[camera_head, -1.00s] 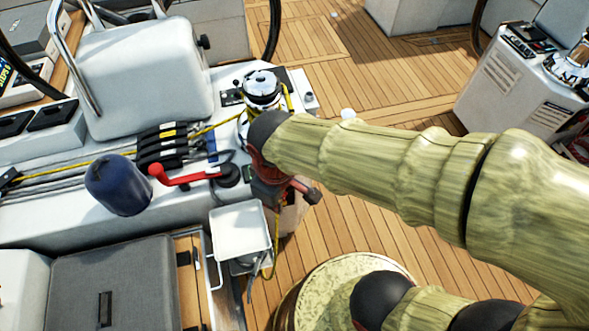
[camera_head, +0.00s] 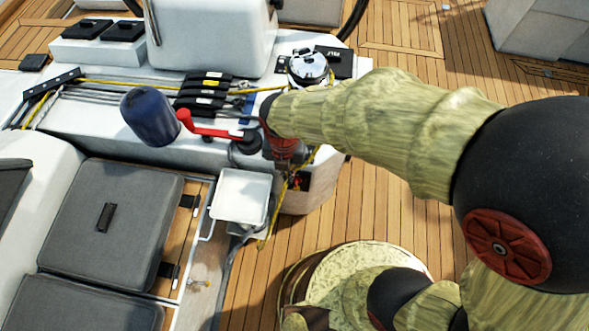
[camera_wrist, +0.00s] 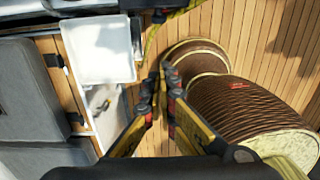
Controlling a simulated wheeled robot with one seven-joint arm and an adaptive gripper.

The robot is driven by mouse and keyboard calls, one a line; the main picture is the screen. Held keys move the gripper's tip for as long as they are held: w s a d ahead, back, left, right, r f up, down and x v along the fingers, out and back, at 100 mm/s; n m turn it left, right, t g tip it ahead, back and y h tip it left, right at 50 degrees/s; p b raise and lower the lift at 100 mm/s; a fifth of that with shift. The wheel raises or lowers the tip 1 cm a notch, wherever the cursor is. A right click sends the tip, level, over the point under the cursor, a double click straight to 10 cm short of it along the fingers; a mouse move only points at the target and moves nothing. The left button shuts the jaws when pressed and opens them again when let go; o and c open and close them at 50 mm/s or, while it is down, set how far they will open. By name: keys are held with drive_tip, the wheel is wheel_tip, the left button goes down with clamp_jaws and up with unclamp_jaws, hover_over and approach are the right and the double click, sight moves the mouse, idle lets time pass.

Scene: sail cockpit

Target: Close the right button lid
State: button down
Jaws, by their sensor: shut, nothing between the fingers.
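My gripper (camera_head: 284,160) hangs at the right end of the white console (camera_head: 110,120), pointing down, partly hidden behind my own wrist. In the wrist view my gripper (camera_wrist: 159,84) is shut and empty, its fingers pointing past the white tray towards the wooden deck. A dark panel (camera_head: 338,62) and a small dark control piece (camera_head: 283,64) sit beside the chrome winch (camera_head: 308,68), behind and above my gripper. My arm covers part of the console's right end.
A white tray (camera_head: 241,197) stands just left of my gripper; it also shows in the wrist view (camera_wrist: 97,50). The deck (camera_head: 330,212) at right is open.

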drive_tip(key=w+f+b, duration=0.4)
drive_tip(key=f+b, duration=0.1)
drive_tip(key=f, duration=0.3)
drive_tip(key=shift+d+f+n, duration=0.2)
drive_tip(key=shift+f+n, duration=0.1)
drive_tip(key=shift+a+r, duration=0.15)
idle(0.4)
